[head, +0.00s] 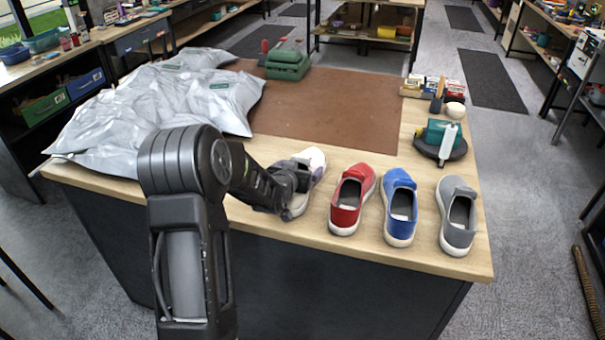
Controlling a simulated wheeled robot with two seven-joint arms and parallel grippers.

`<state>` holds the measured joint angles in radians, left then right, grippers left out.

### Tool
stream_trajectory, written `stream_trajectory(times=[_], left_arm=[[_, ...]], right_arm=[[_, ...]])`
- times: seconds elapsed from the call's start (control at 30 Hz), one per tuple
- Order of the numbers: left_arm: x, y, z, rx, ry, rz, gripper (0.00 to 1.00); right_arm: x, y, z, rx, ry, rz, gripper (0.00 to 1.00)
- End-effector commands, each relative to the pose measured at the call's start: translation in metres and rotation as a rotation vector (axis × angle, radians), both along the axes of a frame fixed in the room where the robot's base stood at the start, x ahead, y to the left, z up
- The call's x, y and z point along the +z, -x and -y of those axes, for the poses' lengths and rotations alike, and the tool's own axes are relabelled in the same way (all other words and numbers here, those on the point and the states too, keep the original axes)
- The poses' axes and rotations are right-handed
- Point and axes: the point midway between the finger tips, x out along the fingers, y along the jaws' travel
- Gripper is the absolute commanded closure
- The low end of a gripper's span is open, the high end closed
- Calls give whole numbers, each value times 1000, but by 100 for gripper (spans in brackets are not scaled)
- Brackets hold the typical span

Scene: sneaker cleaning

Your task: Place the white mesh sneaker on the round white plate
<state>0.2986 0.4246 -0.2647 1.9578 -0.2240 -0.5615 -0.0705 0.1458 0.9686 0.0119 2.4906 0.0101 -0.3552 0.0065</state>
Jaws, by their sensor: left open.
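The white mesh sneaker (313,157) lies near the front edge of the wooden table, leftmost in a row of shoes. My left gripper (292,196) is open and reaches over this sneaker from the left, hiding part of it. I cannot tell whether the fingers touch it. I do not make out a round white plate; a small pale round item (455,110) stands at the table's right side. My right gripper is not in view.
Red (366,178), blue (399,180) and grey (458,186) shoes stand right of the sneaker. Crumpled silver bags (150,100) cover the table's left side. A bare brown mat (330,105) lies behind. A dark round holder (455,152) stands at the right.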

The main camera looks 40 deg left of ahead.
Motion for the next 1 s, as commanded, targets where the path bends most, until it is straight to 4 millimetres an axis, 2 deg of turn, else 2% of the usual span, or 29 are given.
stream_trajectory(times=[0.57, 1.0], left_arm=[[0, -1, 0, 0, 0, 1, 9], [0, 0, 0, 0, 0, 0, 43]], right_arm=[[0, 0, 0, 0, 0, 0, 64], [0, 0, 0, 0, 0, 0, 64]])
